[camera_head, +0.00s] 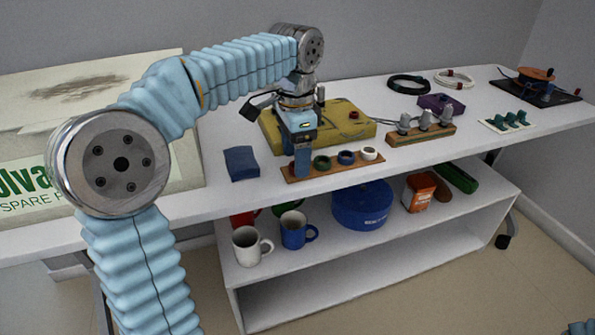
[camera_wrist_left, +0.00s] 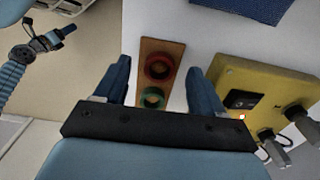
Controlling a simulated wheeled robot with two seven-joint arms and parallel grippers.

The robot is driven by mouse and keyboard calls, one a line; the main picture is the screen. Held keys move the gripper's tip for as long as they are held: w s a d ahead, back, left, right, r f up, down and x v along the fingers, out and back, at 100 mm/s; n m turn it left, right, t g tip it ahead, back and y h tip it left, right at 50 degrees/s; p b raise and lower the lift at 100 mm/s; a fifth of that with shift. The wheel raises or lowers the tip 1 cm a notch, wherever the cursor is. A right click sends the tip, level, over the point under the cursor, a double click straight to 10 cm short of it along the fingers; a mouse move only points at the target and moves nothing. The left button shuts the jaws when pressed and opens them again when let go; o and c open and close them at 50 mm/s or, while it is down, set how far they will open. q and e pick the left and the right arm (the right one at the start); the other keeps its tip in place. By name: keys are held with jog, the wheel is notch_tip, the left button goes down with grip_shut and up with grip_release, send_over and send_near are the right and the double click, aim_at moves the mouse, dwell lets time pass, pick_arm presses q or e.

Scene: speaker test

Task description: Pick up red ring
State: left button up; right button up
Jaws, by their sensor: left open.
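The red ring (camera_wrist_left: 158,66) lies at the end of a wooden strip (camera_wrist_left: 147,49) in the left wrist view, beside a green ring (camera_wrist_left: 152,97). My open left gripper (camera_wrist_left: 158,70) has one finger on each side of the strip, with the red ring between them in the picture. The height above it is hard to judge.
The strip also bears a blue ring (camera_head: 346,157) and a white ring (camera_head: 369,154). A yellow block (camera_head: 345,131) stands close behind, and a dark blue pad (camera_head: 241,163) lies to the left. A wooden block with grey knobs (camera_head: 420,136) stands to the right. Mugs fill the shelf's left end.

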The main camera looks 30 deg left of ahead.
pick_arm(q)
jog(key=shift+f, duration=0.75)
jog(key=c, duration=0.9)
jog(key=shift+r, duration=0.15)
